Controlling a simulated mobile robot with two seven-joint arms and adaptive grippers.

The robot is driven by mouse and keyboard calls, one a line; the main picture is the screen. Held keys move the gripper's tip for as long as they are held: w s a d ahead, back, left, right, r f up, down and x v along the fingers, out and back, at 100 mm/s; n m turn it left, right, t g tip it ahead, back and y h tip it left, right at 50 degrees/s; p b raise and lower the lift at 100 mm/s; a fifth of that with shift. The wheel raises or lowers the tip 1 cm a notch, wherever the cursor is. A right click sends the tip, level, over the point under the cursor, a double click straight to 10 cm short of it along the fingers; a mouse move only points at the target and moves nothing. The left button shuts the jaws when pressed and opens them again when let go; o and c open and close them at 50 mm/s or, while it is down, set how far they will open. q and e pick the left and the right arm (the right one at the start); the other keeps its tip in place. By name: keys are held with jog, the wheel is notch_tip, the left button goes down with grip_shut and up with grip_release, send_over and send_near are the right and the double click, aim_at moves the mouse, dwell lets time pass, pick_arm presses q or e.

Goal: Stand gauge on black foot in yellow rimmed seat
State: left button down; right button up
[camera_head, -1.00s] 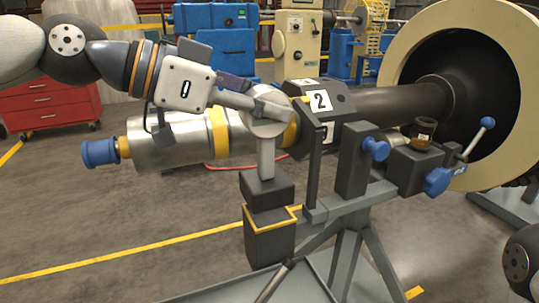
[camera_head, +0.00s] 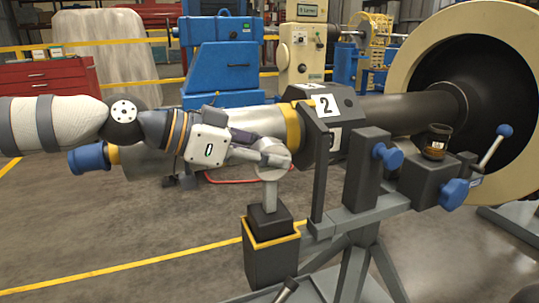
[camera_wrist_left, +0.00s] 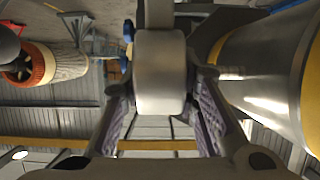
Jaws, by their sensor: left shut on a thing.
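The gauge (camera_head: 270,193) has a round pale metal head, a short grey stem and a black block foot (camera_head: 269,222). It stands upright, with the lower part of its foot hidden behind the front of the yellow rim of the seat (camera_head: 270,265), a dark box. How deep the foot sits, and whether it touches the bottom, I cannot tell. My left gripper (camera_head: 262,153) is shut on the gauge's head. In the left wrist view the gauge's head (camera_wrist_left: 160,75) fills the space between the two fingers. My right gripper is not in view.
Behind the gauge runs a large metal shaft with a yellow band (camera_head: 292,126) and a number 2 plate (camera_head: 324,105). Grey stand posts (camera_head: 363,172) with blue knobs (camera_head: 388,156) rise close on the right. A brown jar (camera_head: 436,141) sits on the stand's block. Floor is open at left.

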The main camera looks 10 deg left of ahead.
pick_arm(q)
jog(key=shift+r, duration=0.25)
jog(key=c, duration=1.7)
grip_release()
jog(key=shift+f, duration=0.35)
jog(key=o, duration=0.5)
jog(key=shift+c, duration=0.2)
jog(key=shift+r, duration=0.2)
jog(key=p+v, duration=0.1)
jog(key=v, duration=1.1)
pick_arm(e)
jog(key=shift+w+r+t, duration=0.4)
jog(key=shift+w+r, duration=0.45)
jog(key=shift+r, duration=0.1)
pick_arm(q)
jog(key=shift+s+f, duration=0.1)
